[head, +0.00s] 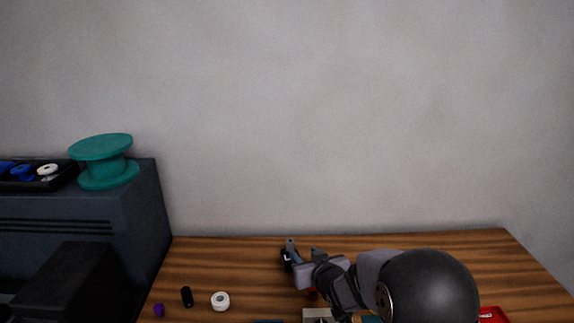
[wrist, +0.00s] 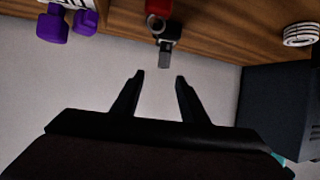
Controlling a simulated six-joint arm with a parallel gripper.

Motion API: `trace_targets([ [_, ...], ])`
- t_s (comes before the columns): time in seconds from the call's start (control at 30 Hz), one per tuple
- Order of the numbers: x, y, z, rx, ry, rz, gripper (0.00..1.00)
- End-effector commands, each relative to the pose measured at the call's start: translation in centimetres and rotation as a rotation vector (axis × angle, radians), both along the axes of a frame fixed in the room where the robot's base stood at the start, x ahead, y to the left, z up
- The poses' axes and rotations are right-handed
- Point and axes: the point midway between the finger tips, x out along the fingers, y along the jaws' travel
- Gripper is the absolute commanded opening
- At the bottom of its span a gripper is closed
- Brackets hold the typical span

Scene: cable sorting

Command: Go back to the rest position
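My gripper (head: 303,250) is over the far middle part of the wooden table (head: 420,243) in the head view, with my arm reaching in from the lower right. In the wrist view, my gripper (wrist: 158,78) has its two fingers apart with nothing between them; grey wall shows in the gap. A dark grey piece with a ring (wrist: 168,34) lies on the table beyond the fingertips in the wrist view, apart from them, beside a red object (wrist: 158,7). Part of the table is hidden behind my arm in the head view.
A dark cabinet (head: 150,215) at the left bears a teal spool (head: 104,163) and a black tray (head: 62,180) of blue and white pieces. A white roll (head: 220,301), black cylinder (head: 187,296) and purple piece (head: 159,310) lie front left. A red object (head: 493,314) is front right.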

Motion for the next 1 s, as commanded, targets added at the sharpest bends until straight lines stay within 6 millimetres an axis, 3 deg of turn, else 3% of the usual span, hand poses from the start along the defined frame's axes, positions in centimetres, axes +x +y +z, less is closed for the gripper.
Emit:
trace_targets([
  [0.17,-3.3,-3.7,1.3,-0.028,0.176,-0.094,0.4],
  [0.27,-6.9,-6.5,1.9,-0.045,0.331,-0.173,0.4],
  [0.5,-19.1,-11.8,4.1,-0.063,0.742,-0.37,0.4],
  [0.7,-29.9,-11.9,-1.0,-0.05,1.086,-0.467,0.4],
  [0.9,-39.7,-10.7,-2.8,-0.041,1.391,-0.533,0.4],
  [1.0,-37.5,-10.1,-4.7,-0.064,1.299,-0.438,0.4],
])
